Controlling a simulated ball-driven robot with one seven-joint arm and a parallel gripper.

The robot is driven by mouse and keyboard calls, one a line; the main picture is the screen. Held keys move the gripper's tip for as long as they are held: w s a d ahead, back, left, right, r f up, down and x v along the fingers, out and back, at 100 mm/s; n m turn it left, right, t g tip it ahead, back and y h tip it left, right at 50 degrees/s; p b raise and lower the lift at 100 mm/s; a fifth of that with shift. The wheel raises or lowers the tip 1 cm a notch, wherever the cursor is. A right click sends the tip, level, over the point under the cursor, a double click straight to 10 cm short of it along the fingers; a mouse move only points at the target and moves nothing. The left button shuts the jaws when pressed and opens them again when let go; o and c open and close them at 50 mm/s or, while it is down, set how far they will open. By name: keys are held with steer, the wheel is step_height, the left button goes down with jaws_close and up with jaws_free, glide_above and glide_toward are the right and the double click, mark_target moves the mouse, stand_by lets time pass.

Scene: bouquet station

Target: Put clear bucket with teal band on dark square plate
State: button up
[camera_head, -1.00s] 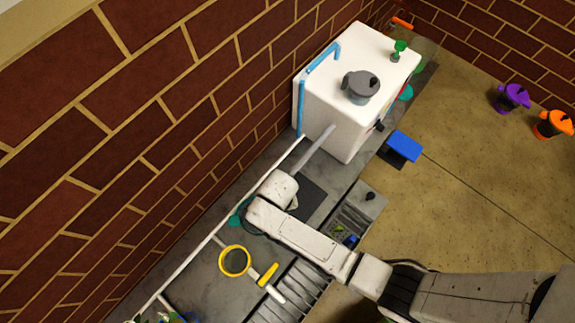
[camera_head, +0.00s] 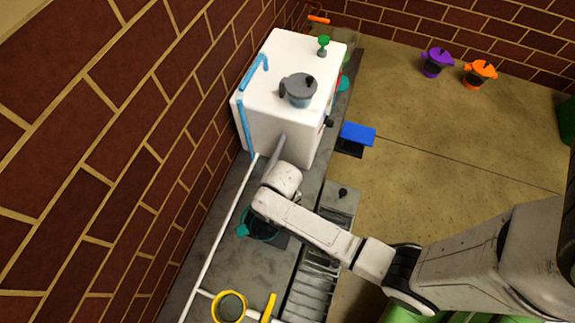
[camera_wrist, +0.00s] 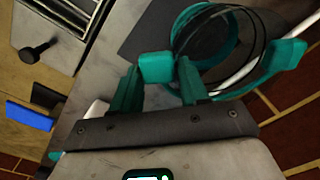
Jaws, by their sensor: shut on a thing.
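The clear bucket with teal band (camera_wrist: 208,40) shows in the wrist view, with a teal tab towards my gripper and a larger teal piece on its other side. My gripper (camera_wrist: 158,75) is shut on the near tab. The dark square plate (camera_wrist: 140,38) lies beneath and beside the bucket; the bucket overlaps it in the picture. I cannot tell whether they touch. In the head view, the bucket (camera_head: 246,227) shows partly behind my arm, with a corner of the plate (camera_head: 283,243) showing beside it. My fingers are hidden there.
A white box-shaped machine (camera_head: 285,85) with a grey pot (camera_head: 298,90) on top stands beyond. A white rail (camera_head: 215,240) runs along the wall side. A dark grate (camera_head: 315,285) and a black knob (camera_head: 343,192) are to the right.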

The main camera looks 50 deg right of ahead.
steer(key=d, duration=0.1)
steer(key=d+f+b, duration=0.1)
steer(key=w+d+b, duration=0.1)
steer(key=d, duration=0.1)
steer(key=shift+f, duration=0.2)
steer(key=shift+f+b, duration=0.1)
steer(key=shift+b, duration=0.2)
steer(key=o, duration=1.2)
steer(key=shift+c, duration=0.2)
step_height(320, 180, up, 12)
steer(key=p, duration=0.6)
steer(key=s+r+n, duration=0.4)
steer(key=s+r, duration=0.8)
steer(key=shift+d+t+h, duration=0.25)
steer(key=shift+t+h, duration=0.05)
steer(key=shift+t, duration=0.1)
